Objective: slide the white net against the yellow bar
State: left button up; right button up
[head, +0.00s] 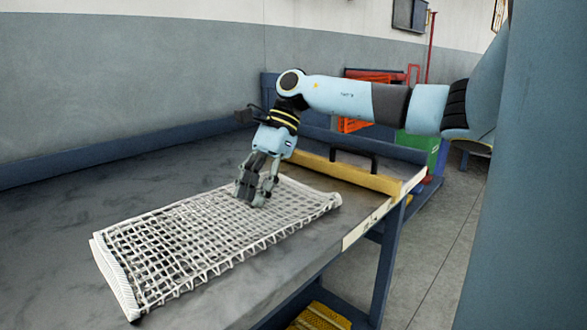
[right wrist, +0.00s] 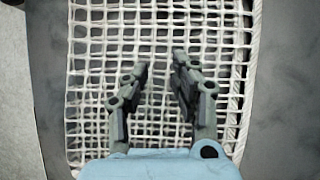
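The white net (head: 190,245) lies flat on the grey table, a long rectangle of open mesh with a folded edge at its near left end. It also fills most of the right wrist view (right wrist: 155,45). The yellow bar (head: 345,174) lies across the table beyond the net's far right end, with a strip of bare table between them. My right gripper (head: 256,198) points down over the far part of the net. Its two fingers are apart in the right wrist view (right wrist: 160,80), with only mesh showing between them. Whether the fingertips touch the net I cannot tell. My left gripper is not in view.
The grey table (head: 60,225) has a raised blue edge (head: 110,158) along the wall. A black handle (head: 355,156) stands by the yellow bar. Red and green crates (head: 420,148) stand beyond the table. Bare table lies left of the net.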

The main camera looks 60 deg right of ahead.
aim_at(273, 198)
jog(key=shift+s+d+b, duration=0.15)
jog(key=shift+s+d, duration=0.05)
jog(key=shift+d, duration=0.6)
jog(key=shift+s+d+b, duration=0.1)
jog(key=shift+s+d, duration=0.05)
jog(key=shift+d, duration=0.6)
jog(key=shift+s+d+b, duration=0.15)
jog(key=shift+s+d, duration=0.05)
jog(key=shift+d, duration=0.6)
jog(key=shift+s+d+f+b, duration=0.15)
jog(key=shift+d+b, duration=0.1)
jog(key=shift+d, duration=0.5)
jog(key=shift+s+d+r+b, duration=0.15)
jog(key=shift+d+b, duration=0.15)
jog(key=shift+d, duration=0.5)
jog(key=shift+s+d+f+b, duration=0.15)
jog(key=shift+d+b, duration=0.1)
jog(key=shift+d, duration=0.5)
jog(key=shift+r, duration=0.45)
notch_tip(273, 198, up, 6)
jog(key=p, duration=0.3)
jog(key=shift+r, duration=0.2)
jog(key=shift+a, duration=0.1)
